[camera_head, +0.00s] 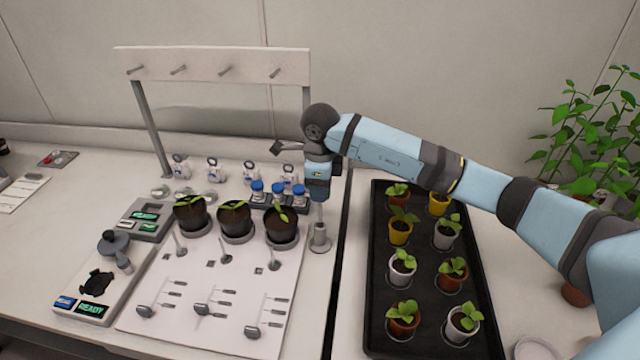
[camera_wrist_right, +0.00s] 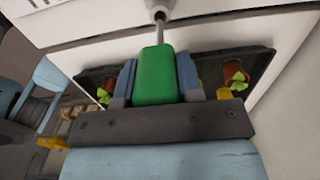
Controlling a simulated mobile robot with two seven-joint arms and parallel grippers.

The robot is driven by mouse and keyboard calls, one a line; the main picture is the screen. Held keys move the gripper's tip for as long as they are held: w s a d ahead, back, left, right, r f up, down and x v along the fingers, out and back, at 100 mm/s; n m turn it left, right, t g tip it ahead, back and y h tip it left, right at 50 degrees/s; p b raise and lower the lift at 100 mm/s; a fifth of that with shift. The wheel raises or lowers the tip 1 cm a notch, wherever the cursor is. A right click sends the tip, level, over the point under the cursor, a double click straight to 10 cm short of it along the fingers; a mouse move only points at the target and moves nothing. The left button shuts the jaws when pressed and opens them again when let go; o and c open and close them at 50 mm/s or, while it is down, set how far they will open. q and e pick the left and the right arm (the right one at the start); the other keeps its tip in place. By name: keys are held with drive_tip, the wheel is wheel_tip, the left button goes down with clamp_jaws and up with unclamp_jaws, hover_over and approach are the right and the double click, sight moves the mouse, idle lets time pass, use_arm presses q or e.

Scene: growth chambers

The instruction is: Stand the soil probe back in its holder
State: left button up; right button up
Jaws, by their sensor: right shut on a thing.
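My right gripper (camera_head: 318,198) points down and is shut on the green handle of the soil probe (camera_wrist_right: 155,75), seen between the two fingers in the right wrist view. The probe's thin metal rod (camera_wrist_right: 161,32) runs away from the handle toward a small grey fitting at the top edge. In the head view the handle is hidden by the gripper, and a short rod shows below it. Directly under it stands a grey cylindrical holder (camera_head: 320,240) with a round base. The rod meets the holder's top; how deep it sits, I cannot tell. My left gripper is not in view.
Three dark pots with seedlings (camera_head: 236,218) stand left of the holder, with blue-capped bottles (camera_head: 277,192) behind. A black tray (camera_head: 375,270) of potted plants lies to the right. A peg rack (camera_head: 210,65) stands at the back. A device reading READY (camera_head: 90,308) is front left.

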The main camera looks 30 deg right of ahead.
sight(320, 222)
drive_tip(key=shift+b, duration=0.3)
idle(0.9)
drive_tip(key=shift+f, duration=0.1)
idle(0.3)
drive_tip(key=shift+f+b, duration=2.7)
drive_tip(key=shift+f, duration=0.85)
drive_tip(key=o, duration=1.1)
